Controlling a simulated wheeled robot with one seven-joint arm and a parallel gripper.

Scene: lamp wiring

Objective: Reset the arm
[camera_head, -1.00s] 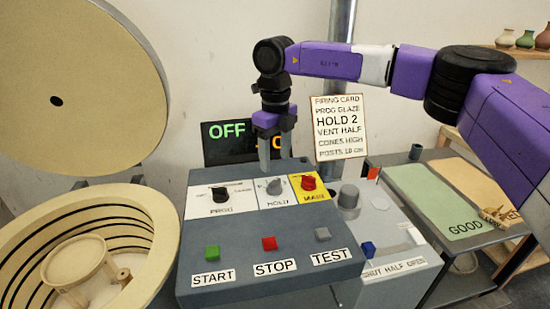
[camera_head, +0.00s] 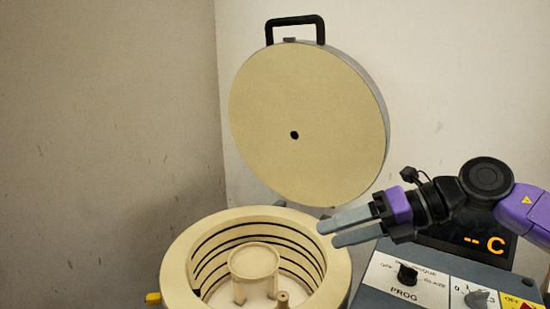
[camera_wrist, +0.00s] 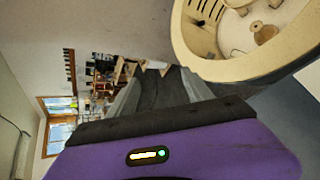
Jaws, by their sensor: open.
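My gripper (camera_head: 347,228) is in the head view, to the right of the open kiln and above its right rim. Its two grey fingers point left and are apart, with nothing between them. My purple arm comes in from the right edge. In the wrist view, the purple gripper body fills the lower part and the kiln rim (camera_wrist: 240,68) shows at the upper right.
The round kiln (camera_head: 190,250) stands open, with a small stand (camera_head: 254,262) inside. Its lid (camera_head: 300,120) is raised behind it. The control panel (camera_head: 405,290) with knobs lies below my arm, and a display (camera_head: 480,243) is partly hidden behind it.

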